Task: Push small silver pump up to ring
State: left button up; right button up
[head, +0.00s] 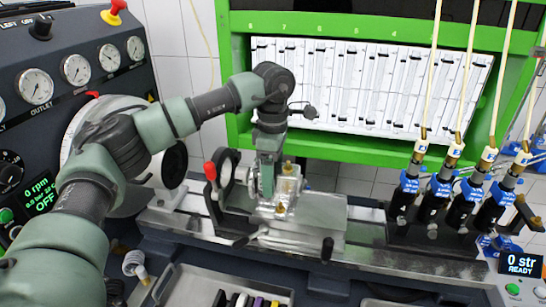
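The small silver pump (288,187) sits on the metal slide of the bench, with brass fittings on its top and front. My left gripper (267,188) reaches down from above, at the left side of the pump. It looks close to or touching the pump; I cannot tell which. Its fingers are seen edge-on, so their opening is unclear. A dark upright ring (225,172) stands to the left of the gripper, apart from the pump. My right gripper is not in view.
A red-tipped lever (210,171) stands beside the ring. Several black injectors (436,194) with blue clips and hoses stand at the right. A gauge panel (75,70) is at the left. A tray (225,283) with coloured items lies in front.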

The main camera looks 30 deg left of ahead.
aim_at(248, 169)
pick_arm(q)
jog(key=shift+f, duration=0.85)
grip_shut()
jog(key=shift+a, duration=0.15)
jog(key=shift+s+a, duration=0.2)
jog(key=shift+a, duration=0.3)
jog(key=shift+s+a, duration=0.15)
jog(key=shift+a, duration=0.3)
jog(key=shift+a, duration=0.15)
jog(key=shift+s+a, duration=0.25)
jog(key=shift+a, duration=0.75)
jog(key=shift+a, duration=0.1)
jog(key=shift+s+a, duration=0.25)
jog(key=shift+a, duration=0.5)
